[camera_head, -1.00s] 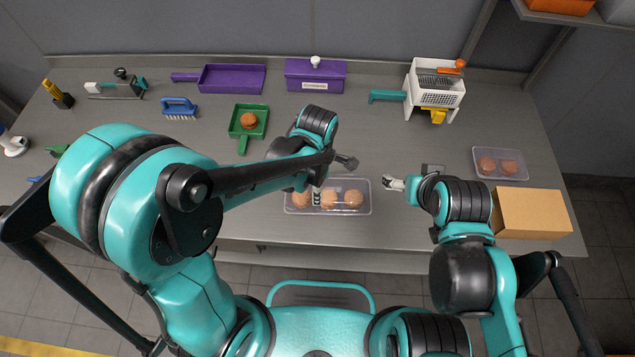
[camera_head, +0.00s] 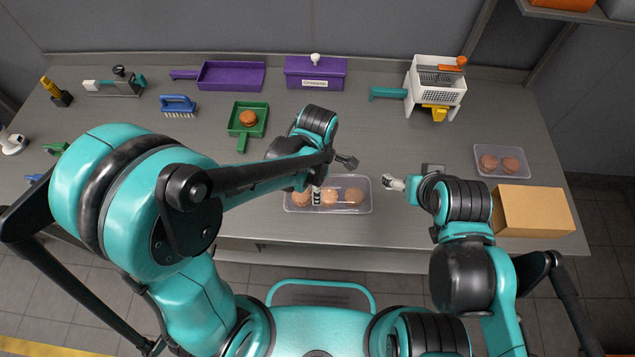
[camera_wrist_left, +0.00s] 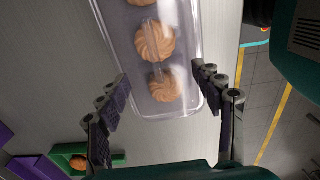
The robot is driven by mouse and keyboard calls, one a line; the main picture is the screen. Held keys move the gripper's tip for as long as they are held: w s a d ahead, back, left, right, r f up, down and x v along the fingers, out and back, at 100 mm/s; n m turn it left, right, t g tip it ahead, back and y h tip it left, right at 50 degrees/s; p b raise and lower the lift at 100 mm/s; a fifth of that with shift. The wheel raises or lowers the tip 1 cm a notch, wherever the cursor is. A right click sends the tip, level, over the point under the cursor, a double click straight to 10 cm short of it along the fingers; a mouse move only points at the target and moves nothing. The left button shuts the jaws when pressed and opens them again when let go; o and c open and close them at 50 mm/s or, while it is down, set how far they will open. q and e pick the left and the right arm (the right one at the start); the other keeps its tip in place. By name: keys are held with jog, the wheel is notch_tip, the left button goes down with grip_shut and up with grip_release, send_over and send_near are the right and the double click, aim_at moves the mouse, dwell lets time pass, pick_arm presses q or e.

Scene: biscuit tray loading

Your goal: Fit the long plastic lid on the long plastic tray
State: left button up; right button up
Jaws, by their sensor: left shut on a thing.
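The long clear plastic tray (camera_head: 328,211) lies near the front edge of the bench and holds a row of round biscuits. The clear plastic lid (camera_wrist_left: 186,72) shows as glossy reflections over the tray's end in the left wrist view. It appears to lie over the tray, but I cannot tell whether its rim is seated. My left gripper (camera_head: 332,179) is shut across the lid's width, one finger on each side; its fingers also show in the left wrist view (camera_wrist_left: 166,95). My right gripper (camera_head: 390,184) is off the tray's right end, apart from it; its jaws are too small to judge.
A second, shorter tray with biscuits (camera_head: 527,164) and a cardboard box (camera_head: 533,212) stand on the right. A green dustpan (camera_head: 239,130) with a biscuit, a purple tray (camera_head: 232,77), a purple box (camera_head: 315,76) and a white basket stand (camera_head: 423,95) are behind. The bench between is clear.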

pick_arm(q)
jog(key=shift+f+b, duration=0.45)
jog(key=shift+f, duration=0.1)
dwell(0.4)
jog(key=o, duration=0.8)
jog(key=shift+o, duration=0.2)
notch_tip(320, 180, up, 12)
dwell(0.4)
jog(key=s+a+r+m+t, duration=0.1)
jog(key=s+a+m+t, duration=0.1)
jog(key=a+m, duration=0.5)
jog(key=s+a+m+t, duration=0.3)
jog(key=a+m+t, duration=0.2)
jog(key=a+m, duration=0.3)
jog(key=m, duration=0.3)
jog(key=shift+r+m, duration=0.3)
jog(key=shift+r, duration=0.05)
